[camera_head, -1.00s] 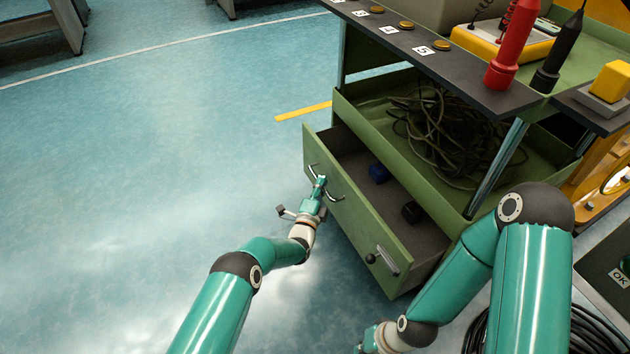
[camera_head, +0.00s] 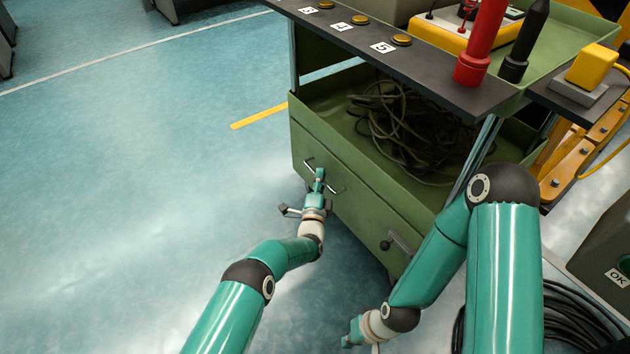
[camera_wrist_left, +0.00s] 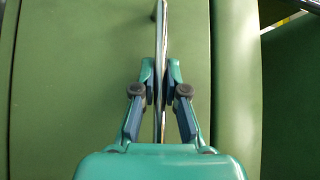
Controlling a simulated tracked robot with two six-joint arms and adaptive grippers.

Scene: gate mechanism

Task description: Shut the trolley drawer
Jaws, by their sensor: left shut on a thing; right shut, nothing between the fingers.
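The green trolley's drawer front (camera_head: 355,205) sits flush under the shelf in the head view, and no gap into the drawer shows. My left gripper (camera_head: 319,174) is at the drawer's bar handle (camera_head: 335,186), shut on it. In the left wrist view, the two fingers of my left gripper (camera_wrist_left: 160,95) pinch the thin handle bar (camera_wrist_left: 161,50), with the green drawer front (camera_wrist_left: 80,80) behind. A latch lever (camera_head: 398,242) with a dark knob sits on the drawer front's right part. My right gripper (camera_head: 352,338) is low in the head view, shut and empty, apart from the trolley.
The trolley's open shelf (camera_head: 345,125) holds a tangle of dark cable (camera_head: 405,125). A red probe (camera_head: 478,45) and a black probe (camera_head: 525,42) stand on top. A dark box marked OK (camera_head: 610,250) and coiled cable (camera_head: 580,320) are at right.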

